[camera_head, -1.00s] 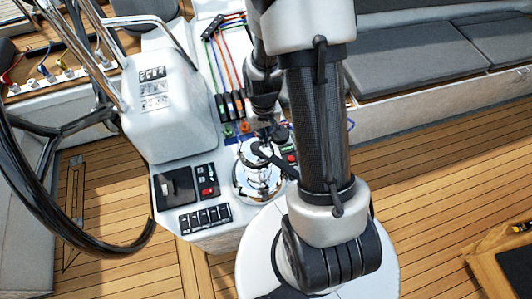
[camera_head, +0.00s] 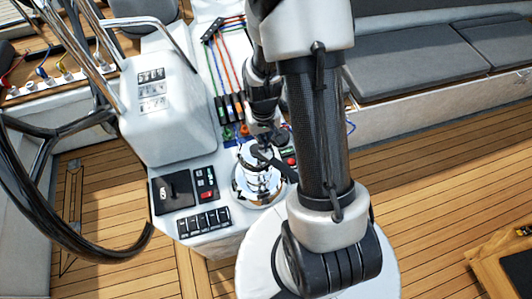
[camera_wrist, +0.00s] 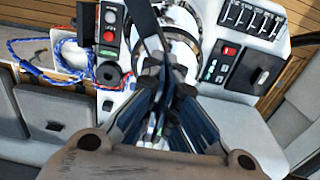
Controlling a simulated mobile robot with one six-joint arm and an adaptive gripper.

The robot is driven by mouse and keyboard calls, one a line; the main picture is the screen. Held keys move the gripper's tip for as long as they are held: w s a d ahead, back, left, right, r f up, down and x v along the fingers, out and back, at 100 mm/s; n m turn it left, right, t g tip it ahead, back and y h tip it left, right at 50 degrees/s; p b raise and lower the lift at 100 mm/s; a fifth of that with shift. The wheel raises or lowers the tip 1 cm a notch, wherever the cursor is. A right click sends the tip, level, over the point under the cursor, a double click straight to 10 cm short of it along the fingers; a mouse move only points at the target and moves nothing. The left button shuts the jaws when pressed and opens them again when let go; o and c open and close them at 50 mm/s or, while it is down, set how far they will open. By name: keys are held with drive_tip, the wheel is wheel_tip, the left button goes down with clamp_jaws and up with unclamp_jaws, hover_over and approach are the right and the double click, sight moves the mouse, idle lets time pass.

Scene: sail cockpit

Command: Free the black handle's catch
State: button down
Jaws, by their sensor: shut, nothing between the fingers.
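The black handle (camera_head: 276,164) lies across the top of a chrome winch (camera_head: 258,187). In the wrist view the handle (camera_wrist: 142,20) runs up and left from near my fingertips, with the winch (camera_wrist: 182,22) behind it. My gripper (camera_head: 265,141) points down just beyond the winch top in the head view. In the wrist view my gripper (camera_wrist: 163,78) has its fingertips together and empty, close to the handle's inner end. I cannot tell whether they touch it. The catch itself is hidden or too small to make out, and my arm covers the handle's outer end.
Black switches (camera_head: 204,220) and a red-button panel (camera_head: 206,184) sit left of the winch. A white pod (camera_head: 168,115) rises behind them. Clutches with coloured lines (camera_head: 231,104) stand beyond the winch. A blue rope (camera_wrist: 65,62) lies at left in the wrist view.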

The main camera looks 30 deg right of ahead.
drive_tip(key=shift+f+b, duration=1.35)
drive_tip(key=shift+f, duration=0.2)
idle(1.1)
drive_tip(key=shift+r, duration=0.15)
drive_tip(key=shift+r+p, duration=2.55)
drive_tip(key=shift+r, duration=0.85)
